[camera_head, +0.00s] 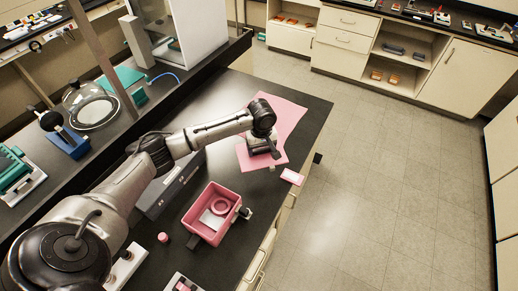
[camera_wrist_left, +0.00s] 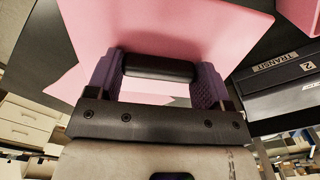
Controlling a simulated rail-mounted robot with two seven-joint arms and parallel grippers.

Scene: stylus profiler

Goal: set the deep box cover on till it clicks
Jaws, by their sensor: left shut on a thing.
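The deep box (camera_head: 238,196) is pink, open at the top, and stands on the black bench with a pink ring and a pale piece inside. My left gripper (camera_head: 274,151) is over a flat pink piece at the bench's far end. In the left wrist view my left gripper (camera_wrist_left: 158,85) is shut on a black bar-shaped handle (camera_wrist_left: 158,68), with a pink surface (camera_wrist_left: 165,25) right behind it. This looks like the pink cover (camera_head: 248,163), partly hidden by my arm; I cannot tell whether it touches the bench. My right gripper is not in view.
A pink mat (camera_head: 288,115) lies at the far end of the bench. A grey case (camera_head: 167,190), marked TRANSIT 2 in the wrist view (camera_wrist_left: 290,88), stands left of the box.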

